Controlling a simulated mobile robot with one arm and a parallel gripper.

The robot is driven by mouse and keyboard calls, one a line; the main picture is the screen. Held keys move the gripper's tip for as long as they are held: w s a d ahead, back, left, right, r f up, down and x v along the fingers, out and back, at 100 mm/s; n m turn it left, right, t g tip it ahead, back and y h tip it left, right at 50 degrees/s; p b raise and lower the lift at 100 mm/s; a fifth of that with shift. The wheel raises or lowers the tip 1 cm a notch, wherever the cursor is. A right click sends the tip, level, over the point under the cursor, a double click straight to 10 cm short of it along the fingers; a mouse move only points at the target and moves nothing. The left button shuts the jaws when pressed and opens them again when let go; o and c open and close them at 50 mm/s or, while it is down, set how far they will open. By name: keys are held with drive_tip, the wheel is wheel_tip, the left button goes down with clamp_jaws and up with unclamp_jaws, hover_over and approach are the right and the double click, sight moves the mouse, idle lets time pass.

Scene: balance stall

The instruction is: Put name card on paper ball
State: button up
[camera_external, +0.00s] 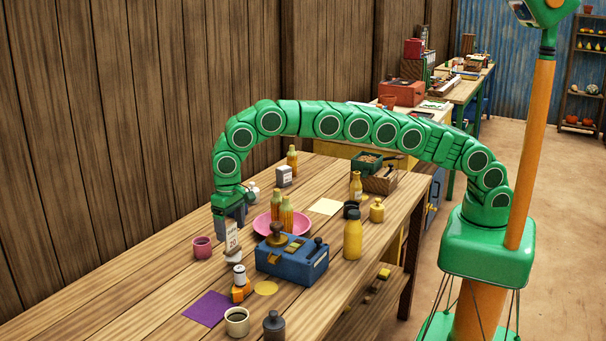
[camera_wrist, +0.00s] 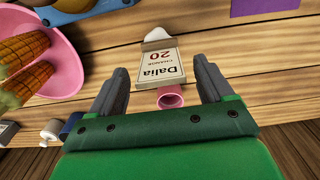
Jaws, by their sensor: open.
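The name card (camera_wrist: 165,68), a pale card reading "Dalia 20", shows between and beyond the fingertips of my gripper (camera_wrist: 160,64) in the wrist view. My gripper is open, with a gap on both sides of the card. In the external view the card (camera_external: 232,236) shows just below my gripper (camera_external: 230,216), roughly upright. A white crumpled thing (camera_wrist: 157,37), which looks like the paper ball, touches the card's far end in the wrist view. Whether the card rests on it or beside it I cannot tell.
A pink mug (camera_external: 202,247) stands left of the card. The table's left front is clear.

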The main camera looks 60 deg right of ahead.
wheel_tip(320, 180, up, 8)
drive_tip(key=shift+a+f, duration=0.1)
drive_tip(key=shift+a, duration=0.05)
drive_tip(key=shift+r, duration=0.7)
drive_tip(key=shift+r, duration=0.1)
